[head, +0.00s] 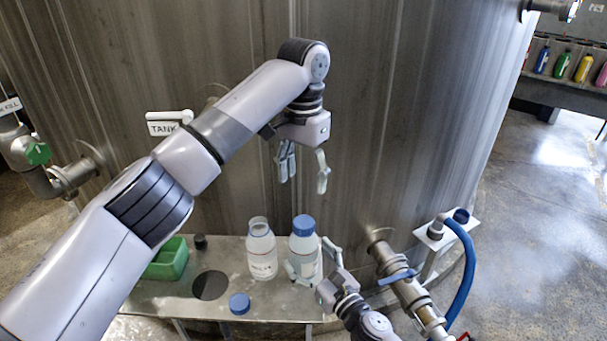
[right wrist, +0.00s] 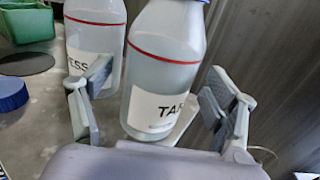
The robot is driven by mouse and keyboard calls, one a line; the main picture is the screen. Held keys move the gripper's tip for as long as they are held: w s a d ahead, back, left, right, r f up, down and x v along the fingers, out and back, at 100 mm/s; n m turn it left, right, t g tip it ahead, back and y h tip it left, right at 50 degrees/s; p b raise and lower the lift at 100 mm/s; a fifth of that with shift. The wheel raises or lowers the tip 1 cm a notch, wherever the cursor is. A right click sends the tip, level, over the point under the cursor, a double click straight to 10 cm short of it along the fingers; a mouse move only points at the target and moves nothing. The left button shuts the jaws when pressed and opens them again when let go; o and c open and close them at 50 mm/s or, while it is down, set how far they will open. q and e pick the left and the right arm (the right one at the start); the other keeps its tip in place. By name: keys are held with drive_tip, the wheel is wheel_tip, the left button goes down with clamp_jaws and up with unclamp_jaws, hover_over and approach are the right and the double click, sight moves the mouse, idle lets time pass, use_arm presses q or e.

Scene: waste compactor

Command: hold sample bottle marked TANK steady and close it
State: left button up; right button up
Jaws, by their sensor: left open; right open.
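The TANK bottle (head: 303,248) stands upright on the metal shelf with a blue cap (head: 303,225) on its top. I cannot tell if the cap is screwed down. In the right wrist view, the bottle (right wrist: 160,75) shows a label starting "TA" and a red line; its top is cut off. My right gripper (head: 314,263) is open, low at the bottle, with one finger on each side; the wrist view shows gaps between the fingers and the bottle. My left gripper (head: 304,174) is open and empty, above the bottle and apart from the cap.
A second, uncapped bottle (head: 261,252) stands close left of the TANK bottle. A loose blue cap (head: 240,303) lies on the shelf (head: 180,300), near a round dark hole and green bin (head: 168,262). The tank wall rises behind; a valve pipe (head: 408,290) is at right.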

drive_tip(key=v, duration=0.9)
drive_tip(key=shift+s, duration=0.3)
drive_tip(key=shift+d, duration=0.15)
